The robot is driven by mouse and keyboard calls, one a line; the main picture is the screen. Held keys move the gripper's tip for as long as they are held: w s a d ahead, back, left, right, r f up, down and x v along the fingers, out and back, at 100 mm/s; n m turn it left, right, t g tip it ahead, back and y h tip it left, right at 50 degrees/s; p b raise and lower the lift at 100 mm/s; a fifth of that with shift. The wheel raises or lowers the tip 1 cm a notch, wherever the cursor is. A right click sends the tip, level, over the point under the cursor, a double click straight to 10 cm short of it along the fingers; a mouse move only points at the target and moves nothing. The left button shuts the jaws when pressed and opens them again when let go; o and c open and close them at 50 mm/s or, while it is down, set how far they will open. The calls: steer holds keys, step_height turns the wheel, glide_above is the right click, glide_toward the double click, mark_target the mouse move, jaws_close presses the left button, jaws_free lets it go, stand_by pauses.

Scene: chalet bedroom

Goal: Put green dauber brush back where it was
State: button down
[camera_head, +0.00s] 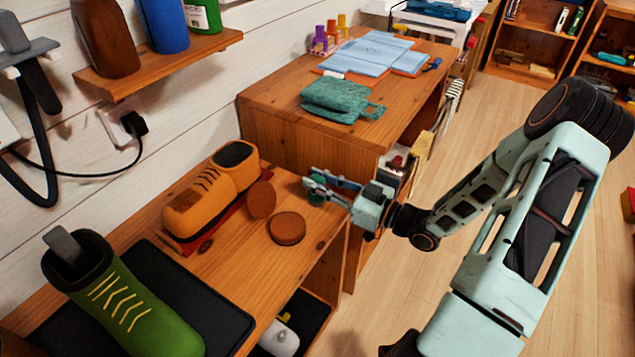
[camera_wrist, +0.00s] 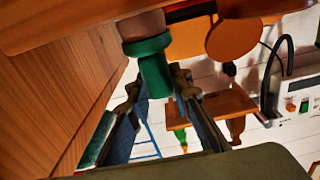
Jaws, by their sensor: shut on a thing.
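The green dauber brush (camera_wrist: 154,72) is between the fingers of my gripper (camera_head: 318,190). In the wrist view it shows a green body with a brownish end at the top of the picture, close to the wooden bench top. I cannot tell whether that end touches the wood. In the head view only a small green part of the brush (camera_head: 317,199) shows between the fingers. My gripper is shut on it, over the right edge of the low bench (camera_head: 240,245), right of two round brown tins. The fingers also show in the wrist view (camera_wrist: 155,95).
An orange shoe (camera_head: 205,195) and two round brown tins (camera_head: 287,228) are on the bench. A green shoe (camera_head: 125,300) lies on a black mat at front left. A higher cabinet (camera_head: 275,115) with a green cloth (camera_head: 340,98) stands just behind my gripper.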

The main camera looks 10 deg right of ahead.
steer(key=c, duration=2.2)
jaws_free()
steer(key=shift+f, duration=0.15)
steer(key=o, duration=0.5)
steer(key=shift+c, duration=0.2)
steer(key=shift+r, duration=0.3)
steer(key=p+v, duration=0.1)
steer(key=v, duration=1.1)
steer(key=shift+p, duration=0.3)
steer(key=shift+f, duration=0.1)
